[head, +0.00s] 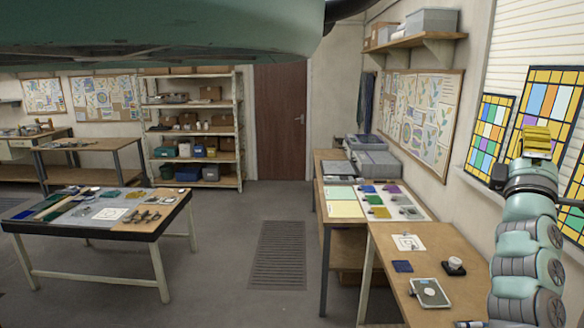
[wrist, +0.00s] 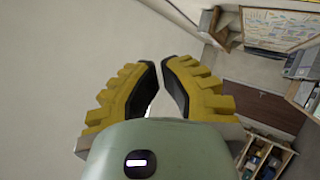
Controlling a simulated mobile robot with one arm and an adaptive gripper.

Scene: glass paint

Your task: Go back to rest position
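My gripper (head: 537,133) is raised at the right of the head view, pointing up in front of the stained-glass panels. In the wrist view, its two yellow ribbed fingers (wrist: 160,64) meet almost tip to tip. A narrow gap shows between their dark inner pads, and nothing is held there. The gripper is shut and empty, well above the work tables. My arm below it covers part of the right wall and the right end of the near bench.
A wooden bench (head: 385,240) on the right holds a white card (head: 408,242), a dark blue square (head: 402,266) and a tray (head: 430,293). A panel of colour samples (head: 415,212) lies behind. A table (head: 20,225) stands left. Open floor (head: 215,275) lies between.

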